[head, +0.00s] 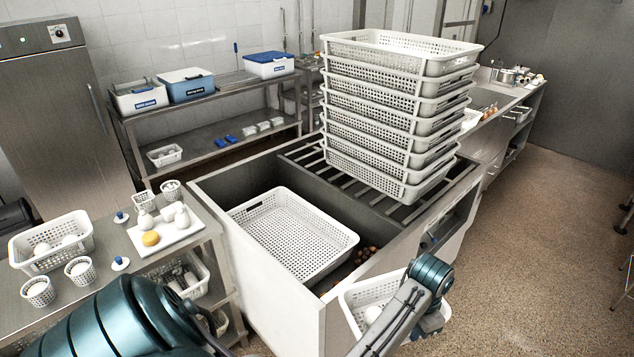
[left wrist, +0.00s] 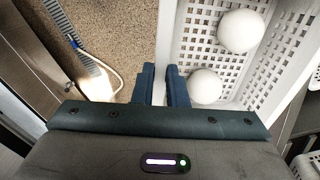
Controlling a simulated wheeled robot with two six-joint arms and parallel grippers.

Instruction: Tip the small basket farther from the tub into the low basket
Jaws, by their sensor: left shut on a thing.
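My left gripper (head: 430,318) is at the right side of a small white perforated basket (head: 352,300), in front of the tub (head: 262,285). In the left wrist view my left gripper (left wrist: 165,84) is shut on the wall of this basket (left wrist: 192,48), with two white balls (left wrist: 240,31) inside. In the head view one ball (head: 372,314) shows; the arm hides part of the basket. The low basket (head: 292,240) looks empty and sits inside the grey tub. Another small basket (head: 52,252) with white balls stands on the side table. My right gripper is out of view.
A tall stack of white baskets (head: 385,125) stands on the tub's slatted part. Speckled floor (head: 540,240) is open on the right.

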